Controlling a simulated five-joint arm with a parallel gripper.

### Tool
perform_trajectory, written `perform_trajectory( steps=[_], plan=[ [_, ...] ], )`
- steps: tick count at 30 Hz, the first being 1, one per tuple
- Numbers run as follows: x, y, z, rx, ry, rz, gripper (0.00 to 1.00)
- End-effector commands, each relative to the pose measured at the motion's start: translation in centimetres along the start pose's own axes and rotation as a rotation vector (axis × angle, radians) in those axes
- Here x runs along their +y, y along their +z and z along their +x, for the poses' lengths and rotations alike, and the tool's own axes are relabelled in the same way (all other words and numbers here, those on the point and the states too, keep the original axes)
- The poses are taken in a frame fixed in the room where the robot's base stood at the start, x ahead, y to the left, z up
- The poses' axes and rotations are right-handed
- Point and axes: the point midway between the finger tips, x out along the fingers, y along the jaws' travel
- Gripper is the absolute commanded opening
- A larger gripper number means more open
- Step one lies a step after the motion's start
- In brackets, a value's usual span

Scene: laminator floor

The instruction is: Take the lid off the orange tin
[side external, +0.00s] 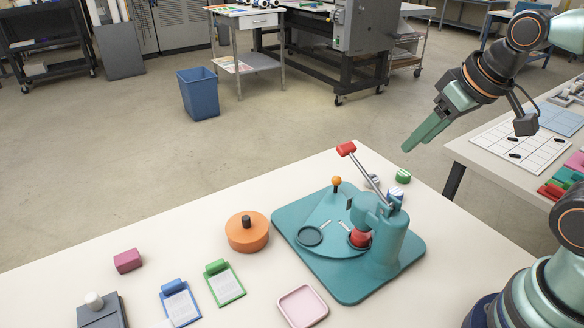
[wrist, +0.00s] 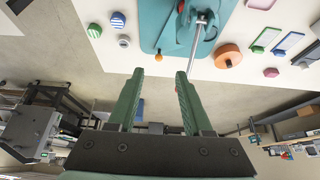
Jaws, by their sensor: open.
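The orange tin (side external: 247,235) stands upright on the white table, left of the teal press. Its orange lid is on, with a dark knob (side external: 246,221) on top. In the wrist view the tin (wrist: 227,56) is at the upper right, beyond my right finger. My gripper (side external: 421,132) is raised above the table's far right part, well away from the tin. In the wrist view my gripper's green fingers (wrist: 160,75) are apart with nothing between them.
The teal press (side external: 385,240) with a red-tipped lever (side external: 346,149) stands between my arm and the tin. A magenta block (side external: 127,261), blue clipboard (side external: 179,303), green clipboard (side external: 224,283) and pink tray (side external: 303,306) lie around the tin. Table space behind the tin is clear.

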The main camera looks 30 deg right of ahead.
Motion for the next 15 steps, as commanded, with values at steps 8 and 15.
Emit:
perform_trajectory(
  steps=[8,15],
  plan=[
    [0.0,0.0,0.0,0.000,0.000,0.000,0.59],
    [-0.6,-1.2,-0.1,-0.019,-0.010,-0.066,0.59]
  ],
)
